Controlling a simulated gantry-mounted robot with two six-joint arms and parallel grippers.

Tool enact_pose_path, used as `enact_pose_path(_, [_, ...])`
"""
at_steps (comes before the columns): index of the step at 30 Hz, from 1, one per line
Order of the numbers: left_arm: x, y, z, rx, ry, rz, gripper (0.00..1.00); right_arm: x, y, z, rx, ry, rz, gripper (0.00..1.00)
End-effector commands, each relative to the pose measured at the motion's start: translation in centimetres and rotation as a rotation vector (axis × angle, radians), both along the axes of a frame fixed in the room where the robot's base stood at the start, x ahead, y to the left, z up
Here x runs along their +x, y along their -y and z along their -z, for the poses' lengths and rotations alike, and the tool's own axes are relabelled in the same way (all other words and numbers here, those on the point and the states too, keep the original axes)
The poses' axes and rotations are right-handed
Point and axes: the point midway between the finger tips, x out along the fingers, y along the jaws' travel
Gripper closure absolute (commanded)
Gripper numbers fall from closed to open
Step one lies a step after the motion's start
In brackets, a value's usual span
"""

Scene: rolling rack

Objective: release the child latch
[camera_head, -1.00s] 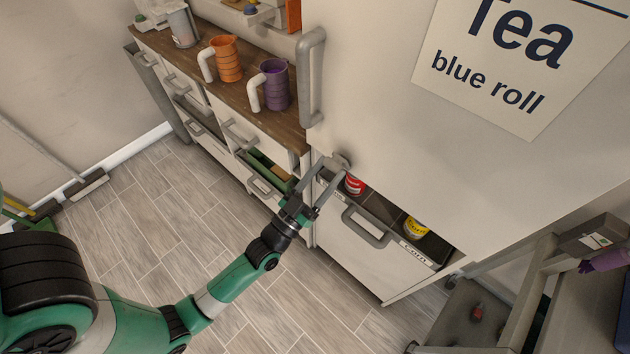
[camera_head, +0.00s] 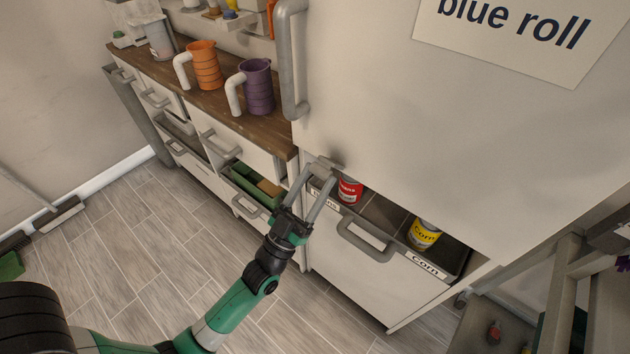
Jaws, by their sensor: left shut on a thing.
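The child latch (camera_head: 334,161) is a small grey piece at the lower left edge of the big white cabinet door, just above the open drawer. My left gripper (camera_head: 320,166) has its long grey fingers up at the latch and is shut on it. The fingers hide part of the latch, so I cannot tell its exact position. My right gripper is not in view.
Below the door, a drawer (camera_head: 340,262) with a grey handle stands partly open, holding a red can (camera_head: 350,190) and a yellow can (camera_head: 424,233). A vertical door handle (camera_head: 291,60) is above my gripper. A wooden counter (camera_head: 212,102) with an orange mug (camera_head: 206,66) and a purple mug (camera_head: 257,86) is left.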

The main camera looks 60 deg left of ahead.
Motion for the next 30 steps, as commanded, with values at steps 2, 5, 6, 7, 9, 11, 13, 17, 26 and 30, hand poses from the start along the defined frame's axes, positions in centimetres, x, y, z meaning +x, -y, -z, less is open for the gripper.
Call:
enact_pose_path(2, [0.2,-0.1,0.8,-0.007,-0.023,0.000,1.00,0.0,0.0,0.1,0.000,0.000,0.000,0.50])
enact_pose_path(5, [0.2,-0.1,0.8,-0.007,-0.023,0.000,0.42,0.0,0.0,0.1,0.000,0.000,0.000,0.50])
enact_pose_path(6, [0.2,-0.1,0.8,-0.008,-0.024,0.000,0.35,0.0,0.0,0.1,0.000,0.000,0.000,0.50])
enact_pose_path(7, [0.2,-0.1,0.8,-0.007,-0.022,0.000,0.29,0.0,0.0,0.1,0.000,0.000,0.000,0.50])
enact_pose_path(9, [0.2,-0.1,0.7,-0.006,-0.019,0.000,0.17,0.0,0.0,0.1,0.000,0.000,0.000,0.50])
enact_pose_path(11, [0.2,-0.1,0.6,-0.005,-0.017,0.000,0.15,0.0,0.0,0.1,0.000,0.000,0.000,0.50])
enact_pose_path(13, [0.1,-0.1,0.5,-0.004,-0.015,0.000,0.15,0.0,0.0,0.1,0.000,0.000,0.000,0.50])
enact_pose_path(17, [0.1,0.0,0.4,-0.003,-0.013,0.000,0.15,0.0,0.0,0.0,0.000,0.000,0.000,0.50])
enact_pose_path(26, [-2.5,1.0,2.9,-0.006,-0.017,0.001,0.15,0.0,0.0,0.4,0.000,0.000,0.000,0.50])
enact_pose_path(30, [-5.0,2.0,5.1,-0.006,-0.018,0.001,0.15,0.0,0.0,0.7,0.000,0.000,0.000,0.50])
